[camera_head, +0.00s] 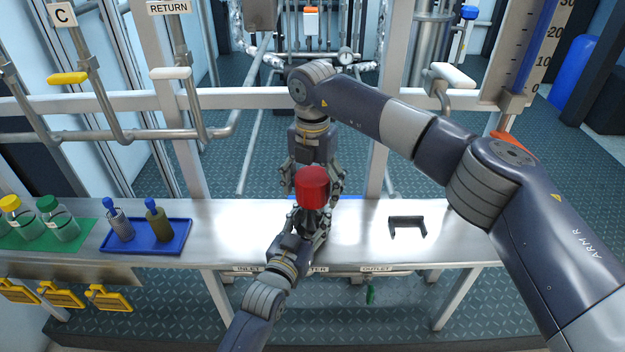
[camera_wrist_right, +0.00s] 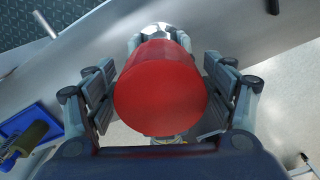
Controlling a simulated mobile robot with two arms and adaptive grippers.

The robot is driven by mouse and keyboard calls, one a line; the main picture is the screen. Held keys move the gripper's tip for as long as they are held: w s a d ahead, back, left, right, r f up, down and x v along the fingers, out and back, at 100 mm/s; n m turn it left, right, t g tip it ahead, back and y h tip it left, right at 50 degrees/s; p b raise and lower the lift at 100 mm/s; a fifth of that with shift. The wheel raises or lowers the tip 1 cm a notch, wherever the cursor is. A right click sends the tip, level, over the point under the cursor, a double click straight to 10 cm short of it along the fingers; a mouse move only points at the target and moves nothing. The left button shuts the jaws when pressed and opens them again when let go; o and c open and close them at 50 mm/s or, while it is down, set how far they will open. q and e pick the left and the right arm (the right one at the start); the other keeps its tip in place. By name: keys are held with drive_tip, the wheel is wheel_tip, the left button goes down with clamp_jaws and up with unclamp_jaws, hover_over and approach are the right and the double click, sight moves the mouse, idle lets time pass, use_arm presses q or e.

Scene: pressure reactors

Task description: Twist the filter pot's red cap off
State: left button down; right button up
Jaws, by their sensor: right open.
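The filter pot's red cap (camera_head: 313,187) sits on top of the pot (camera_head: 311,219), whose dark body is mostly hidden below it. The cap fills the middle of the right wrist view (camera_wrist_right: 160,92). My right gripper (camera_head: 313,183) reaches in from behind and above, its fingers open on either side of the cap. In the wrist view its pads (camera_wrist_right: 162,95) flank the cap, close to its sides. My left gripper (camera_head: 309,226) comes from the front, lower down, with its fingers around the pot's body under the cap; their contact is partly hidden.
The steel bench (camera_head: 240,221) has a blue tray (camera_head: 177,236) with two bottles and a green mat (camera_head: 88,237) with capped bottles at left. A dark bracket (camera_head: 407,226) stands at right. A white rail (camera_head: 250,98) runs behind. Bench surface beside the pot is clear.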

drive_tip(key=c, duration=1.1)
drive_tip(key=n, duration=0.5)
drive_tip(key=shift+c, duration=0.2)
drive_tip(key=n, duration=0.5)
drive_tip(key=shift+r, duration=0.1)
drive_tip(key=n, duration=1)
drive_tip(key=shift+n, duration=0.4)
drive_tip(key=n, duration=0.4)
drive_tip(key=shift+n, duration=0.3)
drive_tip(key=shift+r, duration=0.2)
drive_tip(key=shift+r, duration=0.95)
